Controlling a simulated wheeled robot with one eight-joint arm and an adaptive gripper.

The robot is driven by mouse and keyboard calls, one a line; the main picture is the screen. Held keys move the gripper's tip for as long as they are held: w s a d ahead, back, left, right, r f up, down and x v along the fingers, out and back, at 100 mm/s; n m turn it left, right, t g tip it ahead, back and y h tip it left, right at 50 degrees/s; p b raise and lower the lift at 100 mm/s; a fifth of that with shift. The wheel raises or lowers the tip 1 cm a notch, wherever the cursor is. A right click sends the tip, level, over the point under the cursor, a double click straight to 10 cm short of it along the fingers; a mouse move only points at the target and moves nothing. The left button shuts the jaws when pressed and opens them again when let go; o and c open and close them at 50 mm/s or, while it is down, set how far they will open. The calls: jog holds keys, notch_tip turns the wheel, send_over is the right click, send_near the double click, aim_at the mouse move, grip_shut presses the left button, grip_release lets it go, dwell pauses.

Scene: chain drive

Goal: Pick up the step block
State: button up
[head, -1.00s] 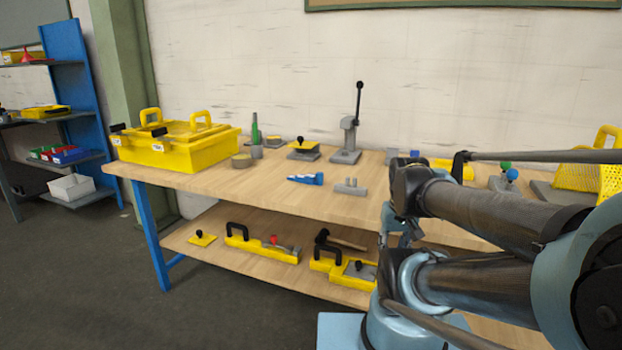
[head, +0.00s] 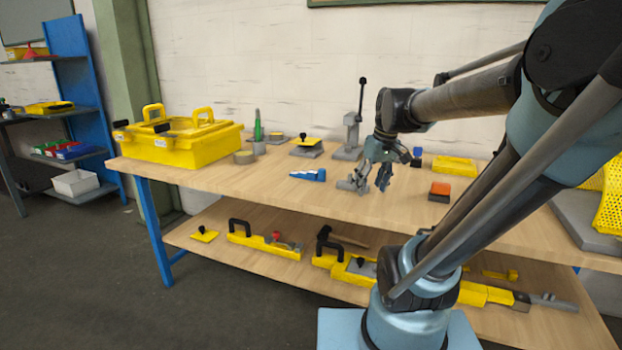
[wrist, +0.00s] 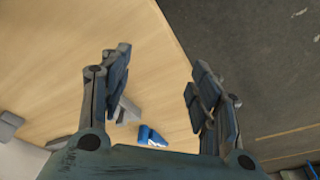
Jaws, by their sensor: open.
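A grey block (head: 346,186) sits between the step block and my gripper, partly hidden by a finger.
A grey stand with a black lever (head: 351,130) is behind my gripper. A yellow case (head: 180,148) stands at the bench's left. An orange-topped block (head: 440,190) and a yellow tray (head: 455,166) lie to the right. The bench (head: 250,185) is clear in front of the step block.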

jog(key=w+a+r+n+y, duration=0.1)
jog(key=w+a+r+n, duration=0.15)
jog(key=w, duration=0.35)
jog(key=w+a+r+n, duration=0.1)
jog(key=w+a+r, duration=0.2)
jog(key=w+r, duration=0.15)
jog(key=n+y, duration=0.2)
jog(key=n, duration=0.2)
send_near(311, 171)
jog(key=f, duration=0.1)
jog(key=a+f, duration=0.1)
jog(key=f, duration=0.1)
jog(key=shift+w+a+h, duration=0.1)
jog(key=shift+a+h, duration=0.15)
jog(key=shift+h, duration=0.05)
jog(key=shift+x, duration=2.6)
jog(key=shift+a, duration=0.1)
jog(key=c, duration=1.3)
grip_shut()
jog(key=shift+r, duration=0.2)
